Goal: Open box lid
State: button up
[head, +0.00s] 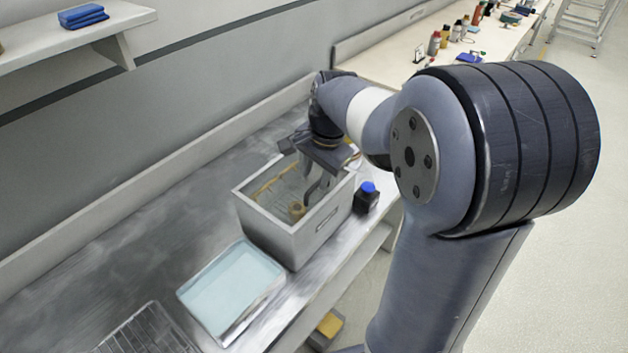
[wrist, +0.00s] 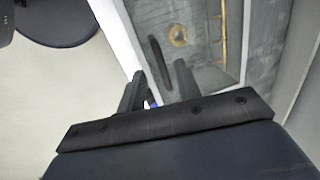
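A grey rectangular box (head: 318,234) stands on the steel bench. Its interior shows from above, with a brass-coloured ring-shaped piece (head: 297,210) and a thin yellowish bar along the far side. The wrist view also shows the ring-shaped piece (wrist: 178,36) and the box's pale rim (wrist: 118,32). I cannot make out a separate lid, or tell whether a clear one covers the top. My gripper (head: 318,185) points down over the box's right part, its fingers apart with nothing visible held. In the wrist view the fingers (wrist: 160,78) appear near the rim; contact is unclear.
A dark bottle with a blue cap (head: 367,198) stands close to the box's right side. A tray with a pale blue surface (head: 232,290) lies in front of the box, and a wire rack (head: 150,332) is at the lower left. Bench left of the box is clear.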

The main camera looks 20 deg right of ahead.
aim_at(313, 187)
jog(key=shift+w+a+f, duration=0.1)
jog(key=shift+f, duration=0.65)
jog(key=shift+w+a+f, duration=0.1)
jog(key=shift+f, duration=0.65)
jog(key=shift+c, duration=0.2)
grip_shut()
